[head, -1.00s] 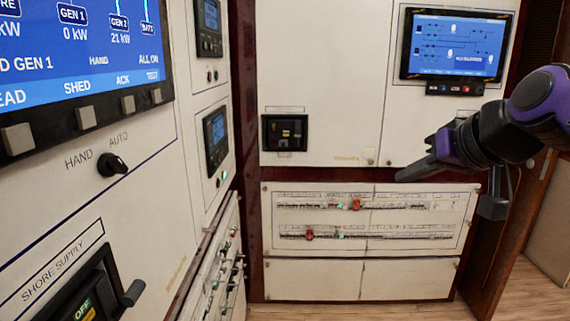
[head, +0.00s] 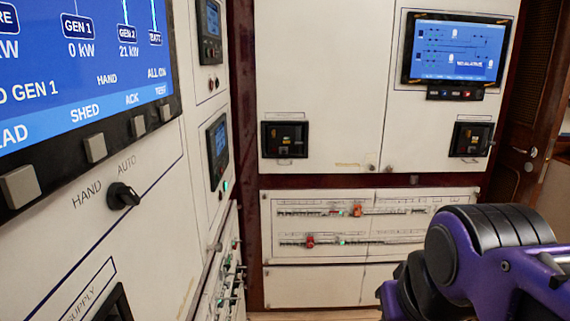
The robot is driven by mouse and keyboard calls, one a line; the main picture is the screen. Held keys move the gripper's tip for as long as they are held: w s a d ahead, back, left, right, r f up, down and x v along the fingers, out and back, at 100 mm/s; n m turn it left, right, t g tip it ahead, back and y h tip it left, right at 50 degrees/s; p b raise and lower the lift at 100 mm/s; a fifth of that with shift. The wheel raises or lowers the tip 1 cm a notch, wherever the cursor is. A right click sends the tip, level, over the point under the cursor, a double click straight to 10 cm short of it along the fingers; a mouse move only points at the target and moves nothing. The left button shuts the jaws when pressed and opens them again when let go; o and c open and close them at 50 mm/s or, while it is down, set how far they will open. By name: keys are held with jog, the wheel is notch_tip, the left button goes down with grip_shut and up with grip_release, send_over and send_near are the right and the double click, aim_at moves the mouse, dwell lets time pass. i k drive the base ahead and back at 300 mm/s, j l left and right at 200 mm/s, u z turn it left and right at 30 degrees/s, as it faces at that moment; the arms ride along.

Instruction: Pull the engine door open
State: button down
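A brown wooden door (head: 512,183) stands at the far right of the head view, with slats in its upper part. I take it for the engine door, but no label on it can be read. A small handle (head: 526,151) and a round fitting below it show near its right side. Whether the door is shut or ajar cannot be told. My purple and black arm covers the lower right of the view and hides the door's lower part. My gripper is not in view; its fingertips are hidden or outside the picture.
A white switchboard (head: 330,80) fills the back, with a blue screen (head: 455,50), black breakers (head: 285,139) and rows of small breakers (head: 335,241). A near panel with a large screen (head: 80,65) and a HAND/AUTO knob (head: 123,196) stands at left.

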aim_at(322, 65)
jog(key=i+l, duration=2.15)
jog(key=i+u, duration=0.1)
jog(key=u, duration=1.5)
